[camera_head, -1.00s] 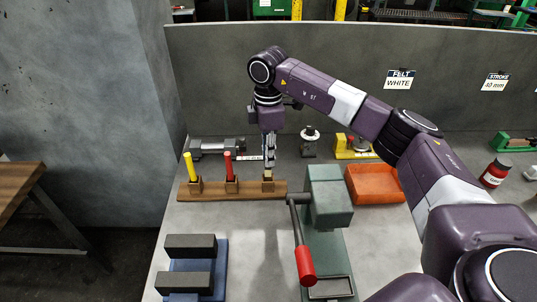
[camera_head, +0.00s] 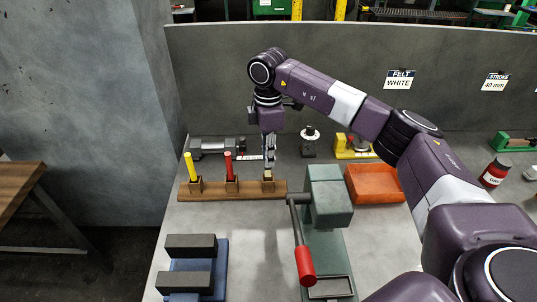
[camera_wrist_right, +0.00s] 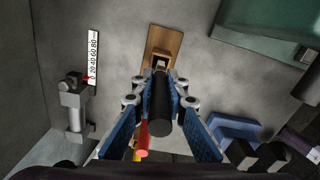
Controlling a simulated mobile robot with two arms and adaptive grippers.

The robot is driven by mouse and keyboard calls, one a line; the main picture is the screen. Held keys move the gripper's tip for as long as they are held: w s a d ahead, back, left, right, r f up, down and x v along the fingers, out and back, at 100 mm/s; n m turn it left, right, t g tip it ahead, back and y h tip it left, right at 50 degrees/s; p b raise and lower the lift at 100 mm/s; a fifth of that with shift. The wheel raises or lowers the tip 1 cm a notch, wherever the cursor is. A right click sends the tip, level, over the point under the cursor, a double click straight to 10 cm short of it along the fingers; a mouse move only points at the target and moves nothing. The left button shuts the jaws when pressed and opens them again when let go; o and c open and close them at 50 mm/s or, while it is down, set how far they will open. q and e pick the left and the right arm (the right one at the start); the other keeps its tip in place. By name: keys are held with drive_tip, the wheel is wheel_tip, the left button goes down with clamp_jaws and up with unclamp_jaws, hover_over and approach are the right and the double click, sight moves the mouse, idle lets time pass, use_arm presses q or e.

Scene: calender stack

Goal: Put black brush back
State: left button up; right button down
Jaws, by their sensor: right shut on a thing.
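A wooden rack (camera_head: 245,194) has several small holders in a row. A yellow brush (camera_head: 190,167) and a red brush (camera_head: 229,166) stand upright in its left and middle holders. My right gripper (camera_head: 269,163) points down over the rack's right holder (camera_head: 268,186). In the right wrist view my right gripper (camera_wrist_right: 161,92) is shut on the black brush (camera_wrist_right: 161,118), its dark handle between the blue pads. The brush lines up with the holder (camera_wrist_right: 161,61); whether its lower end is inside cannot be told. My left gripper is not in view.
A green press with a red-handled lever (camera_head: 305,262) stands just right of the rack, with an orange tray (camera_head: 376,185) beyond it. A grey cylindrical device (camera_head: 212,147) lies behind the rack. A blue stand with dark blocks (camera_head: 220,270) is in front.

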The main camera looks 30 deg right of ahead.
drive_tip(key=shift+f+b, duration=1.35)
drive_tip(key=shift+f, duration=1.25)
idle(1.9)
drive_tip(key=c, duration=1.8)
unclamp_jaws()
drive_tip(key=shift+c, duration=0.2)
wheel_tip(320, 180, up, 12)
drive_tip(key=shift+f, duration=0.1)
